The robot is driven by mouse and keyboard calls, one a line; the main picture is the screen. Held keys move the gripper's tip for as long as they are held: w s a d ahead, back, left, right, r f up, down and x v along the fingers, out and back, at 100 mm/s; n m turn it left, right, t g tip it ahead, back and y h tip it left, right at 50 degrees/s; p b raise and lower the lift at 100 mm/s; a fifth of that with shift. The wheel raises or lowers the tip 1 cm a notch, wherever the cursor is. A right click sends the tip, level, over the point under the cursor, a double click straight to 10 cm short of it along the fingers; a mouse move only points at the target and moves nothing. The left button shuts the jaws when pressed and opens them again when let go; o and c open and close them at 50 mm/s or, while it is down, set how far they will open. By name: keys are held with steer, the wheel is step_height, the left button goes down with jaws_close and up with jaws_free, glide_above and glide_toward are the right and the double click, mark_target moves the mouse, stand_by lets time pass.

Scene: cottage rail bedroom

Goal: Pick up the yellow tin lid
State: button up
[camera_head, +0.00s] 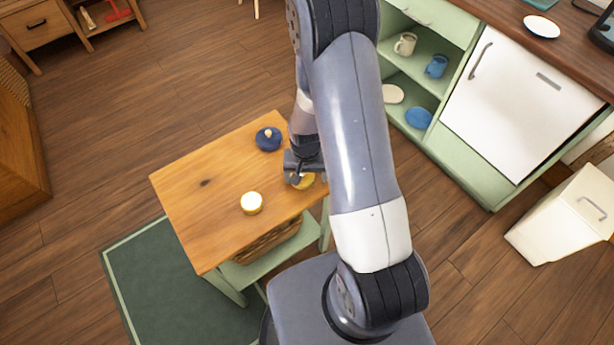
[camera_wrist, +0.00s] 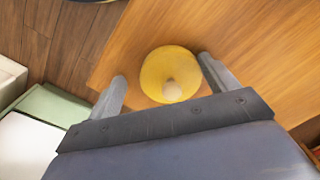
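The yellow tin lid (camera_wrist: 165,70) is a round disc with a pale knob on top. It lies on the wooden table (camera_head: 190,190) near its right edge. In the wrist view my gripper (camera_wrist: 163,70) is open, with one finger on each side of the lid. A small gap shows between the lid and each finger, and nothing is held. In the head view my gripper (camera_head: 302,180) is just over the lid (camera_head: 306,182), which it partly hides. How high the fingertips are above the tabletop cannot be told.
A blue lid with a knob (camera_head: 268,139) lies at the table's back. A wicker basket (camera_head: 262,245) sits on the shelf below. A green cabinet (camera_head: 455,150) stands to the right.

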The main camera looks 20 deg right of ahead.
steer(key=shift+s+d, duration=0.15)
steer(key=shift+d, duration=0.1)
steer(key=shift+c, duration=0.7)
steer(key=shift+w, duration=0.25)
steer(key=c, duration=0.3)
steer(key=shift+a, duration=0.1)
steer(key=c, duration=0.4)
